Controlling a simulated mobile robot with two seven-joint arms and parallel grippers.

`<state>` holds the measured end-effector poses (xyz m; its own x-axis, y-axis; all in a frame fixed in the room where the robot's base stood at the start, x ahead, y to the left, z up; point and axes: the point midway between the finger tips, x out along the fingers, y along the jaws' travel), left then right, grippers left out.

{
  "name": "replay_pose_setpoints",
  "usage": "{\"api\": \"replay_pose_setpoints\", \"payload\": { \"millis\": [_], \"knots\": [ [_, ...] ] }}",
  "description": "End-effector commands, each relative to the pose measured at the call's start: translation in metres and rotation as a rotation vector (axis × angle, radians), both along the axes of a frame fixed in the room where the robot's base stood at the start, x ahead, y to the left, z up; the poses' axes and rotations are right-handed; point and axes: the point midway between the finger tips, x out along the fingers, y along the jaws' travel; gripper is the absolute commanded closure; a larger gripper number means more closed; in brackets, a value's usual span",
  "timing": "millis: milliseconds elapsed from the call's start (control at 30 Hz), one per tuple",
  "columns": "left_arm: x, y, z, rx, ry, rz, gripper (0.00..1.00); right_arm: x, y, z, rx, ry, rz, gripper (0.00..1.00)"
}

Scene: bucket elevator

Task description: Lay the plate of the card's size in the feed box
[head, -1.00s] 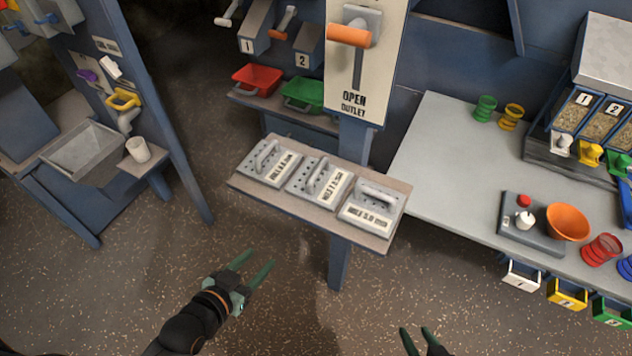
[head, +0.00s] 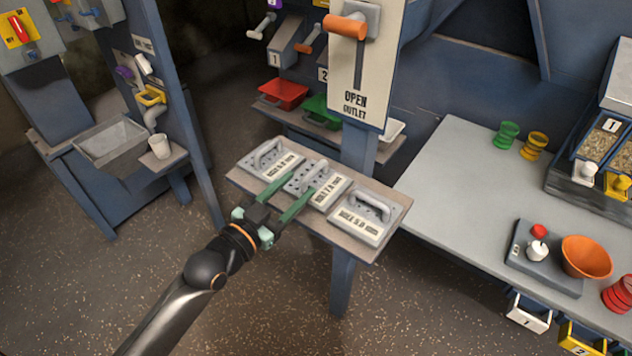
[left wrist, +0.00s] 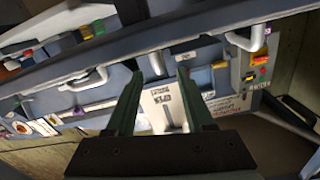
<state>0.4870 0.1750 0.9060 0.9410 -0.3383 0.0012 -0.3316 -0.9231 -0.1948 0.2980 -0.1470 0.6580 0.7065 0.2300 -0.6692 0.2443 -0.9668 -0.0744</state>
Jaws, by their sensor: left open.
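Three grey perforated plates with arched handles lie side by side on a small wooden shelf (head: 232,181): a left plate (head: 285,164), a middle plate (head: 330,190) and a right plate (head: 365,228). Each has a white label, too blurred to read surely. My left gripper (head: 301,187) is open, its green fingers reaching over the shelf at the middle plate. In the left wrist view, a pale handle (left wrist: 156,62) shows between the fingertips, not gripped. An open, empty grey box (head: 110,143) stands at the left; I cannot tell whether it is the feed box. No readable size card shows. My right gripper is out of view.
A white cup (head: 160,146) stands on a ledge beside the grey box. A blue post (head: 185,100) rises between box and plates. Behind the shelf is the outlet panel (head: 362,80) with an orange lever. At right, a grey table (head: 450,185) carries an orange bowl (head: 586,257) and spools.

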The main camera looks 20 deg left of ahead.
Motion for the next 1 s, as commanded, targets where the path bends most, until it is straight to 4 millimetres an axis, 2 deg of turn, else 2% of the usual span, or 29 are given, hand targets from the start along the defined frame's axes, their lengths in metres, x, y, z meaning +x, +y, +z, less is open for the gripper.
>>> {"api": "replay_pose_setpoints", "payload": {
  "millis": [400, 700, 1000],
  "knots": [
    [0.045, -0.017, 0.000, 0.000, 0.000, 0.000, 0.47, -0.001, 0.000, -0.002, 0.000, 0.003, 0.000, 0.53],
    [0.048, -0.018, -0.001, 0.001, 0.001, -0.001, 0.48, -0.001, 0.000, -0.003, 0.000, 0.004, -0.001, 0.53],
    [0.048, -0.018, -0.001, 0.001, 0.001, -0.001, 0.82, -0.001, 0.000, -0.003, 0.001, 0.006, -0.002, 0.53]
  ]
}}
